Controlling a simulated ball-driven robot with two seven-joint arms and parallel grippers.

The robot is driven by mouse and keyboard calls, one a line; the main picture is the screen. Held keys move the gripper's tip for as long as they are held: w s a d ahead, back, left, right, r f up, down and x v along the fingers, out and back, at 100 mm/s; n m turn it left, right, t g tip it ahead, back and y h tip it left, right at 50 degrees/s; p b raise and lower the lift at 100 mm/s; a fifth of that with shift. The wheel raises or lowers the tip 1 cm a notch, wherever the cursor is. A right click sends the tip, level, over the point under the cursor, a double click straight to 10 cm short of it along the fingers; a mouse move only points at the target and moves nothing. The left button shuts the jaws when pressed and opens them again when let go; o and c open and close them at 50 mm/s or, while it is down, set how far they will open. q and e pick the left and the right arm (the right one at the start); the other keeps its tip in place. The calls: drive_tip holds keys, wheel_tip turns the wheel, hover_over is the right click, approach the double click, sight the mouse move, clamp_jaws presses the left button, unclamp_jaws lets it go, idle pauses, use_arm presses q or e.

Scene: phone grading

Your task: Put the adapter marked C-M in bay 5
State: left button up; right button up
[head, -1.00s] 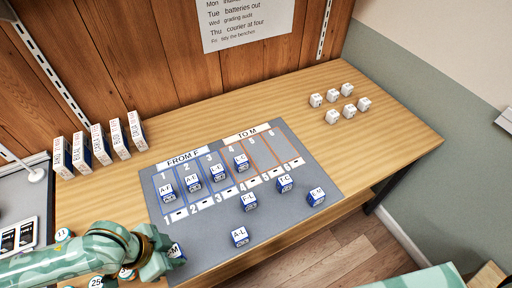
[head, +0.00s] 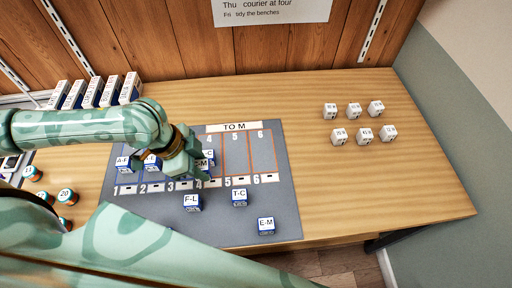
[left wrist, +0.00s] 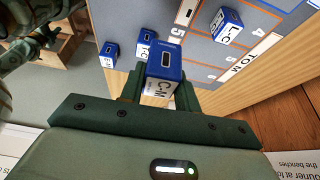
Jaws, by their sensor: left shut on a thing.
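My left gripper (head: 190,172) is shut on the blue-and-white adapter marked C-M (left wrist: 165,62), whose label faces the camera in the left wrist view. In the head view the gripper is over the column of bay 4, left of bay 5. Bay 5 (head: 236,153) is an empty orange-outlined column under the TO M header. The adapter L-C (head: 209,153) stands in bay 4, just behind the gripper, partly hidden. Whether C-M touches the mat is unclear. Dark green parts of my right arm (left wrist: 38,38) show in the left wrist view; its jaws are unclear.
The grey mat (head: 285,205) has adapters F-L (head: 192,202), T-C (head: 239,197) and E-M (head: 266,227) in front of the bays. A-F (head: 123,164) stands in bay 1. Bay 6 (head: 262,153) is empty. Several white cubes (head: 353,110) stand at the right; the table between is clear.

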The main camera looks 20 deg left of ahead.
use_arm(q)
drive_tip(key=w+f+b, duration=0.1)
drive_tip(key=w+f, duration=0.1)
drive_tip(key=w, duration=0.2)
drive_tip(key=w+d+f+b, duration=0.1)
drive_tip(key=w+f+b, duration=0.1)
drive_tip(key=w+f, duration=0.1)
drive_tip(key=w+d+f+b, duration=0.1)
drive_tip(key=w+f+b, duration=0.1)
drive_tip(key=w, duration=0.3)
drive_tip(key=shift+d+f, duration=0.15)
drive_tip(key=shift+f, duration=0.6)
drive_tip(key=shift+w+f, duration=0.4)
drive_tip(key=shift+w, duration=0.1)
drive_tip(key=shift+w+f+b, duration=0.2)
drive_tip(key=shift+f+b, duration=0.1)
drive_tip(key=shift+b, duration=0.1)
wheel_tip(320, 180, down, 4)
drive_tip(key=shift+w+r+b, duration=0.1)
drive_tip(key=shift+r+b, duration=0.15)
drive_tip(key=shift+b, duration=0.65)
drive_tip(key=shift+r, duration=0.15)
use_arm(e)
wheel_tip(320, 180, down, 7)
drive_tip(key=s, duration=0.2)
drive_tip(key=shift+a+f+g, duration=0.15)
drive_tip(key=shift+f+g, duration=0.05)
drive_tip(key=shift+g, duration=0.1)
